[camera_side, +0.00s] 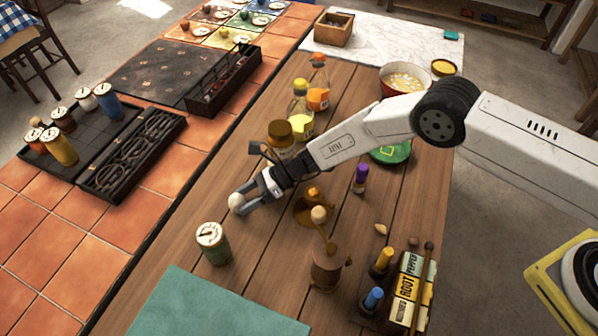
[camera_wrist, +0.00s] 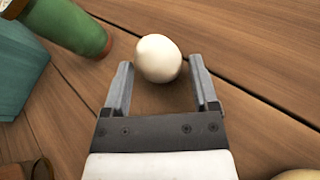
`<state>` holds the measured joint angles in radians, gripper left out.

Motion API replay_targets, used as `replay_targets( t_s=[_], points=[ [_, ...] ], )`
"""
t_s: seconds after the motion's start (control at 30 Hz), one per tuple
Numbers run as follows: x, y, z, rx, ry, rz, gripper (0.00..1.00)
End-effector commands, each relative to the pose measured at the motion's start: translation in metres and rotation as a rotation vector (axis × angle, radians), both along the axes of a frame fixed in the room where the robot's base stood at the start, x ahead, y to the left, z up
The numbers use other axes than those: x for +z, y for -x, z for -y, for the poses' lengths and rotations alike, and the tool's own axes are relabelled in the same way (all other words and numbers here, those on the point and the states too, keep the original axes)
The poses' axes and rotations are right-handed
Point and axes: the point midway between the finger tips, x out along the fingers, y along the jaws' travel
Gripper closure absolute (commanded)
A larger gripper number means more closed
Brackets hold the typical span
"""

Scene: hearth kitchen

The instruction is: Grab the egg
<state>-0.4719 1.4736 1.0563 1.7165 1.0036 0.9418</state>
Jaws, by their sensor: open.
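A white egg (camera_wrist: 158,58) lies on the wooden table. In the side view the egg (camera_side: 236,201) shows at the tips of my gripper (camera_side: 244,200). In the wrist view my gripper (camera_wrist: 161,80) is open, with one finger on each side of the egg's near part. The egg's far part reaches past the fingertips. The left finger is very close to the egg; I cannot tell whether it touches. A small gap shows at the right finger.
A green can with a dial top (camera_side: 213,244) stands close to the egg. A teal mat (camera_side: 215,305) lies in front. A wooden grinder (camera_side: 326,265), a purple bottle (camera_side: 360,178) and a spice rack (camera_side: 405,290) stand to the right. Jars and bottles (camera_side: 301,105) stand behind my gripper.

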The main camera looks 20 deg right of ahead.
Motion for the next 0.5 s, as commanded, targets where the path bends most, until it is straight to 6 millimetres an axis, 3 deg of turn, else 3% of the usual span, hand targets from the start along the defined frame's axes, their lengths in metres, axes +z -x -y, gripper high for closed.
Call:
replay_targets(
  t_s=[0.17, 0.5],
  points=[
    [-0.0041, 0.001, -0.0103, 0.001, 0.0, 0.0, 0.24],
    [-0.0044, 0.0008, -0.0113, 0.001, 0.0, 0.0, 0.24]
  ],
)
